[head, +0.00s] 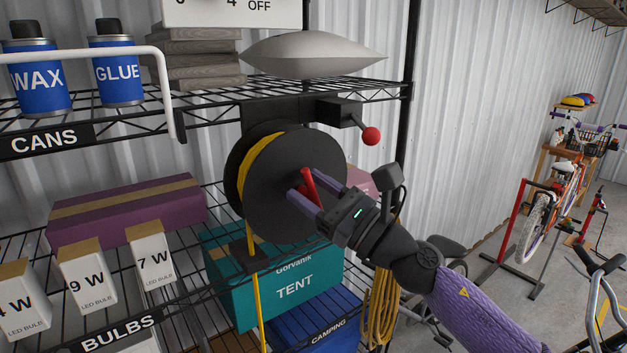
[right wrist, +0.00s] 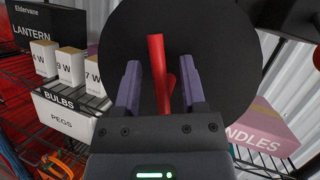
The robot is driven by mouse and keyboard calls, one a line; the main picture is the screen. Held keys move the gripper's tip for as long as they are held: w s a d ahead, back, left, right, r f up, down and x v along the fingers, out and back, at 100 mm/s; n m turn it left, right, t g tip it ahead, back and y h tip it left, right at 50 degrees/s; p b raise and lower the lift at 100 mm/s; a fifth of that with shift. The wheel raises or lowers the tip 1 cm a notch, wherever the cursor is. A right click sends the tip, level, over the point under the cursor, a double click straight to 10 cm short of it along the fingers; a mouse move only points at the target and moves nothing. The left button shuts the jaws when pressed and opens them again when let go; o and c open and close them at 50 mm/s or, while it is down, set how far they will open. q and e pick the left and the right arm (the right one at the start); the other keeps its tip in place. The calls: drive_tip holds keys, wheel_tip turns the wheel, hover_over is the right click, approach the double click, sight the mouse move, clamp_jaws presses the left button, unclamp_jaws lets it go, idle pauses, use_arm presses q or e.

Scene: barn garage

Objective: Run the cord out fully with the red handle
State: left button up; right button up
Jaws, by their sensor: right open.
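A black cord reel (head: 325,150) hangs under the upper shelf, with yellow cord (head: 246,165) wound between its discs. The cord runs down through a dark block (head: 245,256) and hangs straight below it. A red handle (head: 309,186) sticks out of the reel's front disc. My right gripper (head: 303,183) is at the disc with its fingers apart. In the right wrist view the red handle (right wrist: 157,75) stands between the two purple fingers, with gaps visible on both sides. A red ball knob (head: 371,136) sits on a lever at the reel's bracket. My left gripper is not in view.
Wire shelves hold cans (head: 117,72), bulb boxes (head: 151,255), a purple box (head: 125,211) and a teal tent box (head: 270,281). A coiled yellow rope (head: 380,310) hangs below my right wrist. A bicycle (head: 545,210) stands at the right.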

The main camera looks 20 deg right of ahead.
clamp_jaws()
idle(1.4)
